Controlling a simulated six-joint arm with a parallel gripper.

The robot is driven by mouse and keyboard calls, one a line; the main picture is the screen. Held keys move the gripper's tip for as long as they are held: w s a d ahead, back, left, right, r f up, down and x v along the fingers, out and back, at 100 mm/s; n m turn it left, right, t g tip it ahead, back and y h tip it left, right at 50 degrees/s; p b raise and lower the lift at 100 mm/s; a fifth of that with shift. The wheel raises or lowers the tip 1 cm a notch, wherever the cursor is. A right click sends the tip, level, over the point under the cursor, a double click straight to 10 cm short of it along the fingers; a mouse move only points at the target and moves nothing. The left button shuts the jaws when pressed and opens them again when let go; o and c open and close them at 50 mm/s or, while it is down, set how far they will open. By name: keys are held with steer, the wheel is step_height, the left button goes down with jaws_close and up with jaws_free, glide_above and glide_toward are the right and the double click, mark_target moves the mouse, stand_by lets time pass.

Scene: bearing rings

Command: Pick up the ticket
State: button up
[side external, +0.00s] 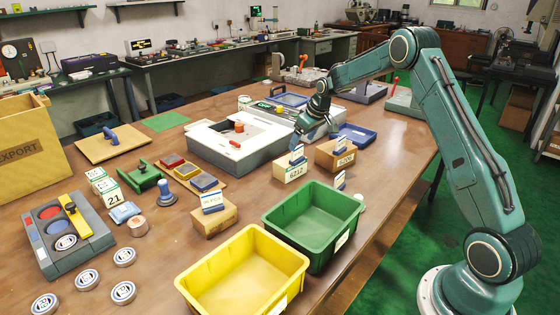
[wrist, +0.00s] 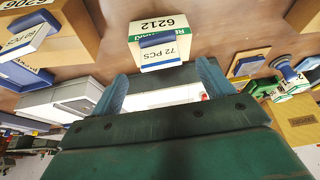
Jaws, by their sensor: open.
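Several white tickets with blue bands are in view. One ticket (side external: 298,153) stands at the carton marked 6212 (side external: 293,171); in the wrist view this ticket (wrist: 165,52) reads 72 PCS, just ahead of my fingers. A second ticket (side external: 346,144) stands at the carton (side external: 335,156) to its right. A third ticket (side external: 212,202) stands on the nearer carton (side external: 214,219).
The green bin (side external: 276,221) and yellow bin (side external: 205,267) stand in front of the cartons. A grey-white machine (side external: 205,143) is left of my gripper, and a blue tray (side external: 357,134) lies right of it. Bare table (side external: 395,145) shows on the right.

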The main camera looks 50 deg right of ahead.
mark_target(298, 147)
steer(key=shift+f, duration=0.15)
steer(key=shift+x, duration=2.55)
steer(key=shift+w, duration=0.15)
steer(key=c, duration=1.2)
steer(key=shift+r, duration=0.2)
step_height(298, 147, up, 20)
steer(key=shift+f, duration=0.15)
